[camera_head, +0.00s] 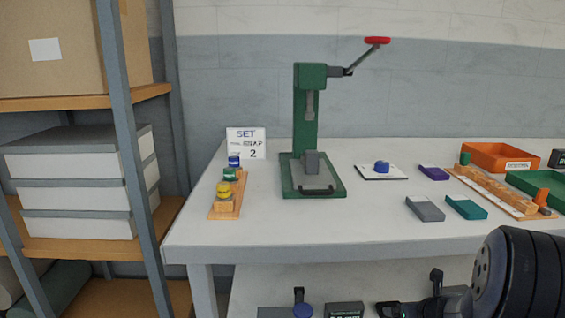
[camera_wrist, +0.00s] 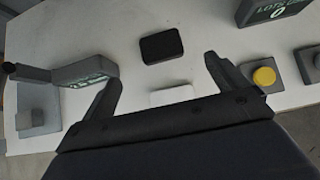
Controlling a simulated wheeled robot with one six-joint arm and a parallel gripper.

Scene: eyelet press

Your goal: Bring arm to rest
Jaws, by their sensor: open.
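My gripper (camera_wrist: 162,72) is open and empty in the wrist view, its two dark fingers spread apart over a white surface. A black rectangular block (camera_wrist: 161,46) lies beyond the fingertips, roughly between them. A white piece (camera_wrist: 172,94) shows between the fingers, partly hidden by the gripper body. In the head view my dark arm (camera_head: 520,275) enters at the lower right, below the tabletop's front edge. The green press (camera_head: 306,130) stands on the table with its red-knobbed lever raised at the upper right.
The table (camera_head: 270,228) holds an orange bin (camera_head: 500,157), a green tray (camera_head: 540,188) and a wooden rack (camera_head: 490,190) at right. A shelf unit (camera_head: 125,120) stands left. In the wrist view, a grey labelled device (camera_wrist: 84,72) is left; a yellow button (camera_wrist: 264,76) is right.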

